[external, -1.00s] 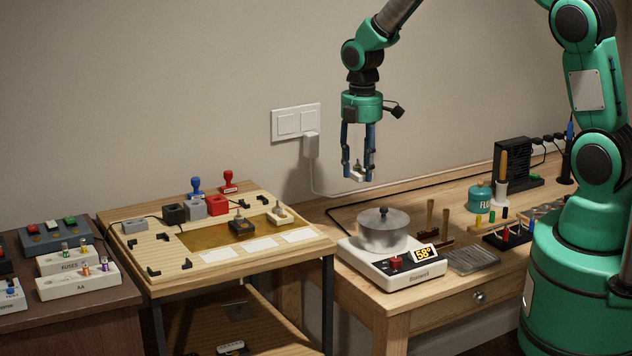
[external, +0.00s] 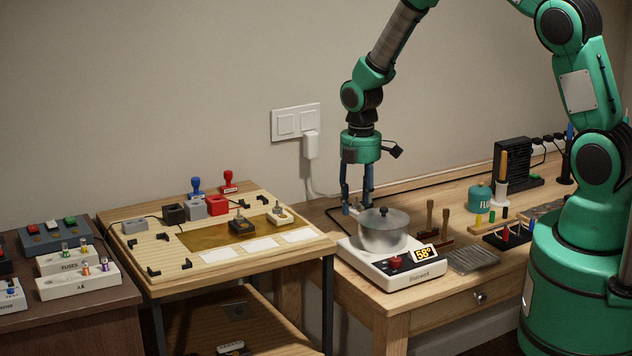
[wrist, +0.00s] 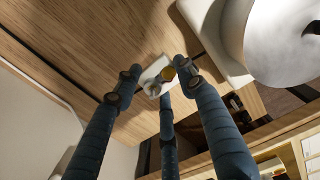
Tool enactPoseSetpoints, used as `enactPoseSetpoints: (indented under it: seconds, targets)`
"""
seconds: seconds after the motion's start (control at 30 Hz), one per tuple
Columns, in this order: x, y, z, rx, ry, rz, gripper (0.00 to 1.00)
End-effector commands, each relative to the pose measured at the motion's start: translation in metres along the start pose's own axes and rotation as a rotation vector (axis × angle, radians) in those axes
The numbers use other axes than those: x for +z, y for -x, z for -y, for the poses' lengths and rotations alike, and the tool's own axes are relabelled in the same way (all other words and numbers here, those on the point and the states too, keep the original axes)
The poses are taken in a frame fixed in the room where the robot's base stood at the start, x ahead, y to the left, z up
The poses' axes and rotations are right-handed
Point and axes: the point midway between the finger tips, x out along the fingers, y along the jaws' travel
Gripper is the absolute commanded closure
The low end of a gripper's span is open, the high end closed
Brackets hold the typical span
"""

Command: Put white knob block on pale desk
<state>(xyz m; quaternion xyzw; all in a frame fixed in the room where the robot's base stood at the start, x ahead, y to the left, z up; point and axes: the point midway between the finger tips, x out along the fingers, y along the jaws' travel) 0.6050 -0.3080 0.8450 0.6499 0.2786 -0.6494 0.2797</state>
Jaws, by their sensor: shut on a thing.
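My gripper (external: 357,208) is low over the back left part of the pale wooden desk (external: 450,300), just behind and left of the steel pot. It is shut on the white knob block (wrist: 152,72). In the wrist view the block, with a grey knob and a yellowish part on top, sits between the fingertips, with the desk's wood (wrist: 95,35) below. In the external view only a little of the block shows, partly hidden by fingers and pot. I cannot tell whether it touches the desk.
The hotplate (external: 355,260) with the lidded pot (external: 383,236) stands close to the gripper. A black cable (external: 420,185) runs along the back of the desk. The left worktable (external: 215,268) holds another knob block (external: 281,217), a dark one (external: 241,226) and stamps.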

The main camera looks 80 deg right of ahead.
Motion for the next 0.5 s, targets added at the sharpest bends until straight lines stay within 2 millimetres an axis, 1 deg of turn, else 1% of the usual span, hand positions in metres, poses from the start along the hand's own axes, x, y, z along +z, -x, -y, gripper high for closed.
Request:
enactPoseSetpoints:
  seconds: [0.27,0.37,0.5]
  targets:
    - [-0.001,0.000,-0.002,0.000,0.000,0.000,0.86]
    - [-0.003,-0.001,-0.008,0.001,0.000,0.000,0.86]
    - [-0.007,-0.004,-0.025,0.000,0.000,0.000,0.86]
